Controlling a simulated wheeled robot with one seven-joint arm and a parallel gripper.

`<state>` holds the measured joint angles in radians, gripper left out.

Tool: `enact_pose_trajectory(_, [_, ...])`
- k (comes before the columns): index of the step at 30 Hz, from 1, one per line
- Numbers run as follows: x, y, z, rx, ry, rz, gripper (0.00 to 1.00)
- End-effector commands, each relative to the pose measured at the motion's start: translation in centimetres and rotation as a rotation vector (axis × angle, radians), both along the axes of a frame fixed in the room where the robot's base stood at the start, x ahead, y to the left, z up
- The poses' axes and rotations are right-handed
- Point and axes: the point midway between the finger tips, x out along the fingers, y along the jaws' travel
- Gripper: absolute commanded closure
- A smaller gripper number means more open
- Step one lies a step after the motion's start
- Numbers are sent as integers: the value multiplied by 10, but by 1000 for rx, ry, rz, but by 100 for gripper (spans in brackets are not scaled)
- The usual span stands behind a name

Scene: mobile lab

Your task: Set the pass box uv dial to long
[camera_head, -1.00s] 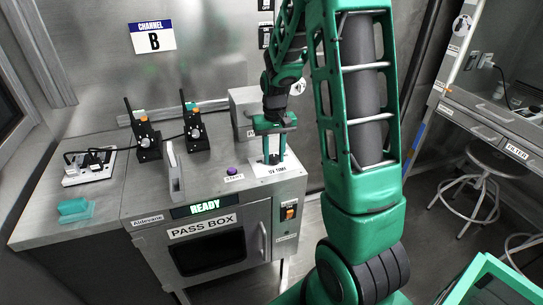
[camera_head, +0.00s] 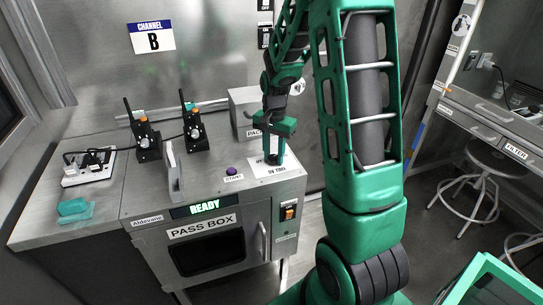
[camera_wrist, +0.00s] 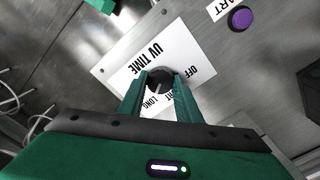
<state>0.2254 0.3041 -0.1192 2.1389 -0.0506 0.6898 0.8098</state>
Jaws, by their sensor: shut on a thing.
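The pass box (camera_head: 200,225) has a white UV time plate (camera_head: 283,170) on its top right. In the wrist view the plate (camera_wrist: 185,51) reads UV TIME, with OFF, a partly covered label and LONG around a black dial (camera_wrist: 159,77). My gripper (camera_wrist: 160,86) is shut on the dial, one green finger on each side. A pale line on the dial slants down and left, toward the LONG label. In the head view my gripper (camera_head: 273,159) reaches straight down onto the plate and hides the dial.
A purple start button (camera_head: 232,171) sits left of the plate. An upright handle (camera_head: 174,172) and two black radios (camera_head: 146,140) stand further left. A grey box (camera_head: 249,110) stands behind my gripper. The display (camera_head: 204,207) reads READY.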

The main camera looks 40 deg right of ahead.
Motion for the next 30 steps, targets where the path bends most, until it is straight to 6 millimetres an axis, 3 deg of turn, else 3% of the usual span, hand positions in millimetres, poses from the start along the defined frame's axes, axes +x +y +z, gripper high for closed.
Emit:
enact_pose_trajectory(17, [6, 2, 3, -1, -15, -24, 92])
enact_pose_trajectory(18, [6, 2, 3, -1, -15, -24, 62])
enact_pose_trajectory(20, [5, 2, 3, 0, -13, -24, 51])
enact_pose_trajectory(30, [2, 1, 4, -1, -6, -28, 51])
